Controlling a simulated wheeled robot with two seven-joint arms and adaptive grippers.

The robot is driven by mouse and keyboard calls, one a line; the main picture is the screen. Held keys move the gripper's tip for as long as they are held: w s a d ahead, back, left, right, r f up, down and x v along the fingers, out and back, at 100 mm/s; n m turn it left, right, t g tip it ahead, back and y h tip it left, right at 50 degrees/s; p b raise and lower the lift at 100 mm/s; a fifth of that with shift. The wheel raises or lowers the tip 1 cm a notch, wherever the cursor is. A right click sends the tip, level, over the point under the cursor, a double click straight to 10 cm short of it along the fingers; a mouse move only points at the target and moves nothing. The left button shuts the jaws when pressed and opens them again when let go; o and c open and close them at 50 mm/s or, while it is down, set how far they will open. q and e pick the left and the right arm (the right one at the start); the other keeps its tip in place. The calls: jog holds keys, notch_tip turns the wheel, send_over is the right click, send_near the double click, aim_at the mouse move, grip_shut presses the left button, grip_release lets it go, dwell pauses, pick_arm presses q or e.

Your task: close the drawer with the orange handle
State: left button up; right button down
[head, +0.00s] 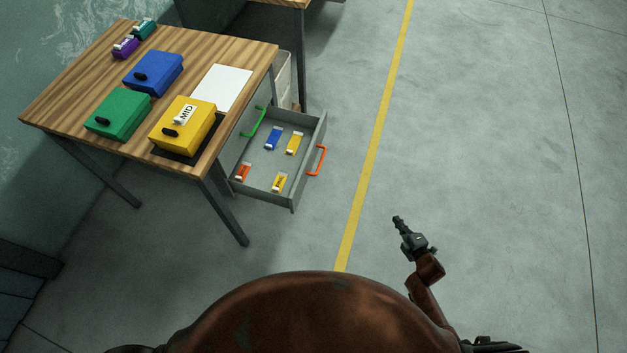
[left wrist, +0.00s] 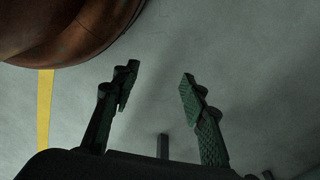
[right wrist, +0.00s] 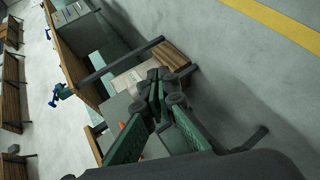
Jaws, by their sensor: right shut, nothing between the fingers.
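The grey drawer (head: 262,180) with the orange handle (head: 317,160) stands pulled out from under the wooden table. Several small blue, yellow and orange labelled items lie in it. A green handle (head: 256,122) shows behind the open drawer, nearer the table. My right gripper (head: 398,222) is shut and empty, to the right of the drawer and apart from it, above the floor. Its shut fingers also show in the right wrist view (right wrist: 157,90). My left gripper (left wrist: 157,85) is open and empty in the left wrist view, over bare floor.
The wooden table (head: 60,100) holds blue (head: 153,73), green (head: 118,115) and yellow (head: 183,125) boxes and a white sheet (head: 222,88). Its metal leg (head: 229,213) stands left of the drawer. Floor with a yellow line (head: 375,137) is clear between drawer and right gripper.

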jog(key=w+a+r+n+t+y+b, duration=0.1)
jog(key=w+a+r+n+y+b, duration=0.4)
jog(key=w+n, duration=0.35)
pick_arm(q)
notch_tip(320, 180, up, 9)
jog(key=w+d+g+b, duration=0.1)
jog(key=w+d+b, duration=0.15)
jog(key=b, duration=1.05)
pick_arm(e)
jog(key=n+g+y, duration=0.8)
jog(key=n+y, duration=0.1)
jog(key=n, duration=1.4)
send_near(302, 175)
jog(key=shift+m, duration=0.25)
jog(key=b+x, duration=0.2)
jog(key=x, duration=0.3)
jog(key=shift+a, duration=0.35)
jog(key=shift+w+a+r, duration=0.15)
jog(key=shift+a, duration=0.45)
pick_arm(q)
jog(key=w+d+f+t+h, duration=0.1)
jog(key=w+d+f+t, duration=0.1)
jog(key=w+f, duration=0.2)
jog(key=shift+d+f, duration=0.2)
jog(key=shift+f, duration=0.15)
pick_arm(e)
jog(key=shift+a, duration=0.1)
